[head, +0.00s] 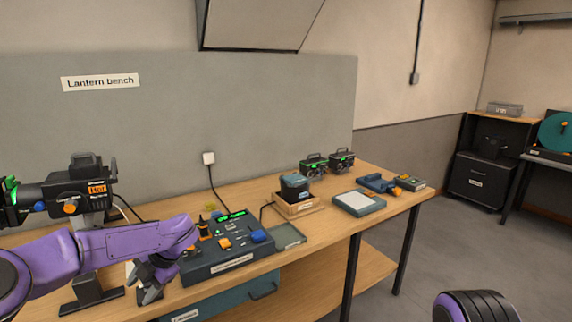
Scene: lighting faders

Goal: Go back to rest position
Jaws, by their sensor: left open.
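My left arm (110,250), purple, comes in from the left over the wooden bench. My left gripper (149,291) is open and empty, pointing down in front of the left end of the blue-grey fader console (228,262). The console has an orange knob, a blue knob and green lit displays. The left gripper covers part of the bench beside the console. At the bottom right, a purple and black part of my own body shows. My right gripper is not in view.
A black lantern device (75,195) stands on the bench at the left. A wooden holder (298,206), a grey pad (358,203) and two green-lit boxes (314,166) sit to the right. A drawer (225,295) hangs under the bench. The floor (410,265) at the right is clear.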

